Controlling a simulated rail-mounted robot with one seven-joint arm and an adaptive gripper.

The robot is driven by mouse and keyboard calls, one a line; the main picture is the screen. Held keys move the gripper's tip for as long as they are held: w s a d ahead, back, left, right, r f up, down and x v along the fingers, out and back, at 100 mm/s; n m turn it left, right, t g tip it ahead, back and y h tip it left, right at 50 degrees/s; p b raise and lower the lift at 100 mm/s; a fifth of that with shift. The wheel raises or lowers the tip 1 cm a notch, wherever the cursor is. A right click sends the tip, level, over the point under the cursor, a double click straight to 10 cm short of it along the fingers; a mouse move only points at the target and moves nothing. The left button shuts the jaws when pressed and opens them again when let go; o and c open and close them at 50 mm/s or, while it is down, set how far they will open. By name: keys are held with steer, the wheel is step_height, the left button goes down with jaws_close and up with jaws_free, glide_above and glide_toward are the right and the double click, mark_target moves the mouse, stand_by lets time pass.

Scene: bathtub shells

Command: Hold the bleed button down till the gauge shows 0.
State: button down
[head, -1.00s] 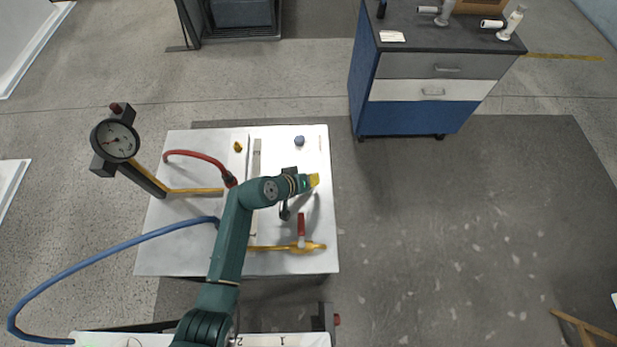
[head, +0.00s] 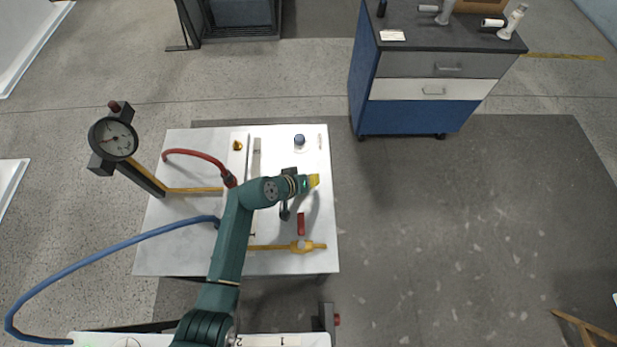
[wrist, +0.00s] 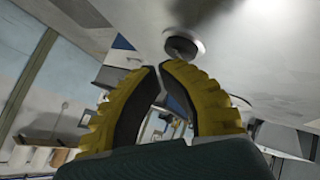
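The gauge (head: 113,138) is a round dial on a dark post at the left of the white panel. Its face is too small to read a number. A dark blue round button (head: 299,139) stands near the panel's far edge, and a small brass fitting (head: 238,145) sits to its left. Which of them is the bleed button is not marked clearly. My gripper (head: 314,181) is nearer than the blue button and apart from it. In the wrist view, its yellow fingers (wrist: 158,66) come together at the tips with nothing between them. A dark round part (wrist: 181,46) shows beyond the tips.
The white panel (head: 180,245) carries a red hose (head: 200,158), a blue hose (head: 110,250) and a yellow pipe with a red-handled valve (head: 301,224). My arm crosses the panel's middle. A blue drawer cabinet (head: 420,105) stands behind right. The floor to the right is mostly clear.

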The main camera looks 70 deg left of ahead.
steer(key=shift+f+b, duration=0.35)
steer(key=shift+f, duration=0.2)
stand_by(1.7)
steer(key=shift+r, duration=0.1)
stand_by(0.4)
steer(key=shift+r+p, duration=0.85)
steer(key=shift+r, duration=0.1)
step_height(320, 180, up, 5)
steer(key=p, duration=0.4)
steer(key=shift+p, duration=0.35)
